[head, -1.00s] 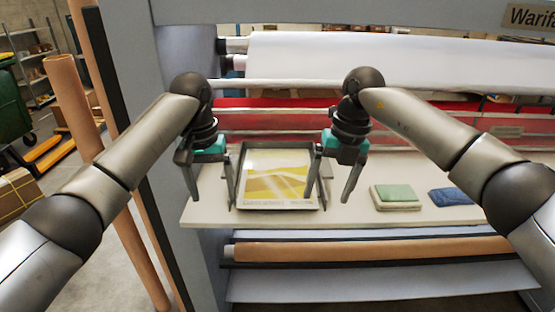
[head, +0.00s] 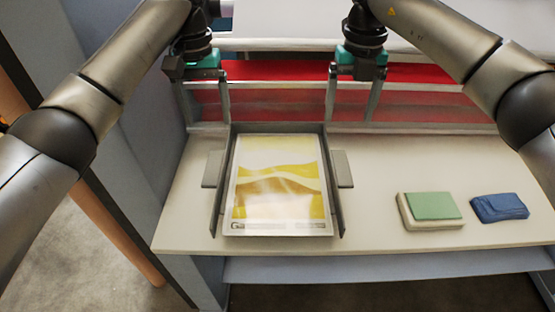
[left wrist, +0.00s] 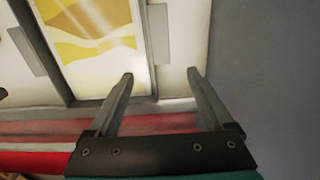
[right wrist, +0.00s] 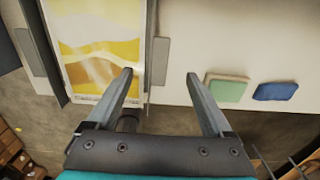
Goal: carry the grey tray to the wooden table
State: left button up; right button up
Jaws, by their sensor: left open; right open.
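The grey tray (head: 278,129) lies on the pale shelf of the machine and holds a sheet with a yellow wavy print (head: 281,190). It has a flat handle on its left side (head: 212,168) and one on its right (head: 342,168). My left gripper (head: 205,120) is open and empty, beyond the tray's back left corner in the head view. My right gripper (head: 352,118) is open and empty, beyond the back right corner. Each wrist view shows a handle beyond the fingertips, at left (left wrist: 161,34) and right (right wrist: 160,60), touched by neither gripper. No wooden table is in view.
A green-topped cloth stack (head: 432,207) and a folded blue cloth (head: 498,208) lie to the tray's right on the shelf (head: 385,225). A grey side panel (head: 120,150) stands at left.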

aim_at(216, 158)
pick_arm(q)
notch_tip(216, 158, down, 12)
jog(key=shift+s, duration=0.15)
pick_arm(e)
notch_tip(216, 158, down, 12)
jog(key=shift+s, duration=0.15)
pick_arm(q)
jog(key=shift+c, duration=0.2)
pick_arm(e)
jog(key=shift+c, duration=0.2)
pick_arm(q)
grip_shut()
pick_arm(e)
grip_shut()
pick_arm(q)
jog(key=shift+r, duration=0.1)
pick_arm(e)
jog(key=shift+r, duration=0.1)
dwell(0.5)
